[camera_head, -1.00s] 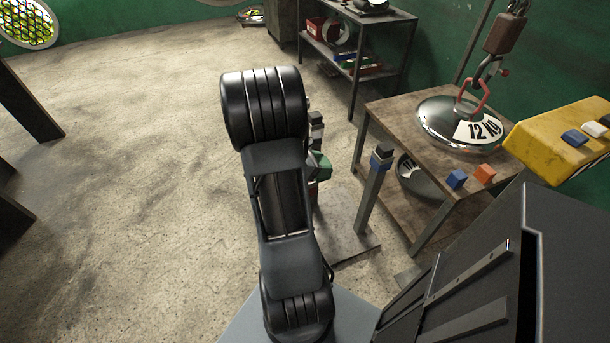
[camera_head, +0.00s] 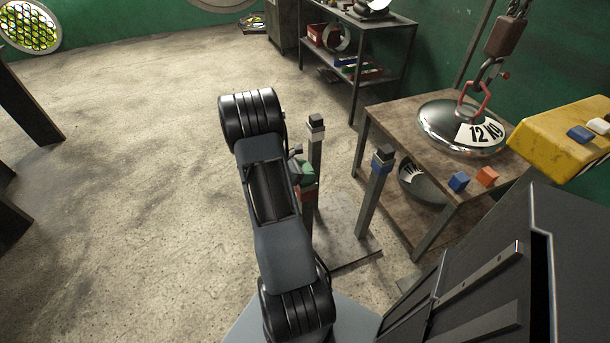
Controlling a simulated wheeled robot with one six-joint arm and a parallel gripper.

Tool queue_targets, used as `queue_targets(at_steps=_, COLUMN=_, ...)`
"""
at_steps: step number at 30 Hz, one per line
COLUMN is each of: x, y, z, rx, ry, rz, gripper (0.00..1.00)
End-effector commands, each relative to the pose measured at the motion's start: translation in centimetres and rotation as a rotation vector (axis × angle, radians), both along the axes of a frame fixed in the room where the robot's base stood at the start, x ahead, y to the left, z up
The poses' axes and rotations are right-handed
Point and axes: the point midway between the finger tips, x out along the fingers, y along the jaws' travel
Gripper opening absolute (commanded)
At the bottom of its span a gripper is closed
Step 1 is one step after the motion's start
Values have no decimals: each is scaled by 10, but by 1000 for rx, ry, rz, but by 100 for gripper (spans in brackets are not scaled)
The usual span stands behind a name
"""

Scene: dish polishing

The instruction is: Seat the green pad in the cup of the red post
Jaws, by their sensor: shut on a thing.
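The green pad (camera_head: 306,172) shows just right of my arm, partly covered by it. The red post (camera_head: 308,194) shows its red band directly below the pad; its left side is behind my arm. The cup is hidden, and I cannot tell whether the pad touches it or is above it. My gripper (camera_head: 296,153) is mostly hidden behind my arm; only a small dark part shows at the pad's upper left. It is shut on the green pad.
A white-banded post (camera_head: 316,134) stands just behind the red one, and a blue-banded post (camera_head: 382,163) stands to the right, on the same base plate (camera_head: 345,245).

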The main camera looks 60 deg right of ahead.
Motion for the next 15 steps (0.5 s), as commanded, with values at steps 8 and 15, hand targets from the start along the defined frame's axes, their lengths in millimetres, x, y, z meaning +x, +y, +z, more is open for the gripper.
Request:
queue_targets(at_steps=8, x=-6, y=4, z=-17, rx=29, ry=-1, rz=-11, gripper=60)
queue_targets(at_steps=15, x=-5, y=3, z=-14, rx=24, ry=-1, rz=-8, gripper=78)
